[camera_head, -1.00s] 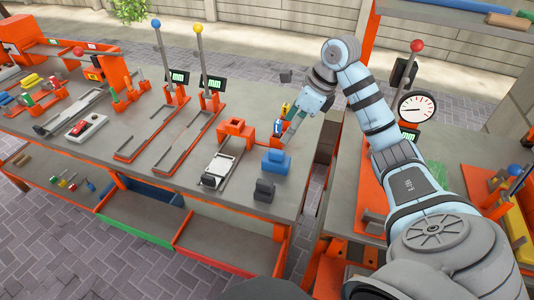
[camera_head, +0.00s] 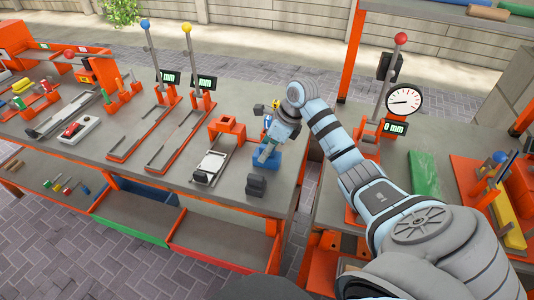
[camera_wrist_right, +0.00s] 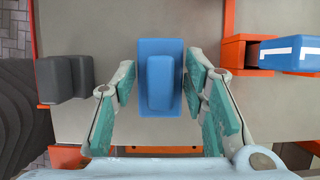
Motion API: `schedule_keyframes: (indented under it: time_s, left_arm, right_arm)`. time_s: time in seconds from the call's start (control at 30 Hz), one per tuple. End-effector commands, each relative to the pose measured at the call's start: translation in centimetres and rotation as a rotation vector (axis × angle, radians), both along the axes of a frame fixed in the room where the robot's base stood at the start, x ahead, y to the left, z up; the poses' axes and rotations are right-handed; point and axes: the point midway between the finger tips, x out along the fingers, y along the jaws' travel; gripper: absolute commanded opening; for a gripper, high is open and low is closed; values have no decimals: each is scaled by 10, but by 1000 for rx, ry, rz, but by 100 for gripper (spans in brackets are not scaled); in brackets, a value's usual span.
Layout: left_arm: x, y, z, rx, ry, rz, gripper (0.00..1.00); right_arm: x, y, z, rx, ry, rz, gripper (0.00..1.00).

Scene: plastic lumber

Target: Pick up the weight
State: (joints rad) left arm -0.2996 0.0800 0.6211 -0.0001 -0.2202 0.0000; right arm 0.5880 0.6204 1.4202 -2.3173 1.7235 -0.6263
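A blue weight (camera_head: 270,160), a block with a narrower raised top, stands near the right end of the left table. My right gripper (camera_head: 266,151) comes down over it and hides part of it. In the right wrist view the blue weight (camera_wrist_right: 160,82) lies between the two teal-padded fingers of the gripper (camera_wrist_right: 160,75), which are open with a gap on each side. A dark grey weight (camera_head: 256,186) stands just in front of the blue one; it also shows at the left in the wrist view (camera_wrist_right: 65,78). My left gripper is not in view.
An orange holder (camera_head: 227,127) and a metal slide fixture (camera_head: 209,166) stand left of the weights. A gap separates this table from the right table, which has a dial gauge (camera_head: 404,100) and a green board (camera_head: 424,174). The table's front edge is close to the dark weight.

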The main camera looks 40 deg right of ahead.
Motion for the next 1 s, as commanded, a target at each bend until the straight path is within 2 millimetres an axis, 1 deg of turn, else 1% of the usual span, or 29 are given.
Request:
schedule_keyframes:
  time_s: [0.03,0.2,0.6,0.73,0.87,0.97,1.0]
  left_arm:
    - [0,0,0,0,0,0,38]
    - [0,0,0,0,1,0,38]
    - [-1,0,0,0,2,0,38]
    - [-1,0,1,0,2,0,38]
    - [-1,0,2,0,2,0,38]
    - [-1,0,5,0,2,0,38]
    - [-1,0,6,0,2,0,38]
  right_arm:
    - [0,0,0,0,0,0,27]
    - [0,0,0,0,0,0,0]
    - [1,0,2,0,-5,0,0]
    - [1,0,9,0,-6,1,0]
    - [1,0,26,-1,-7,1,0]
    - [2,0,48,-2,-10,1,0]
    - [2,0,60,-1,-11,1,0]
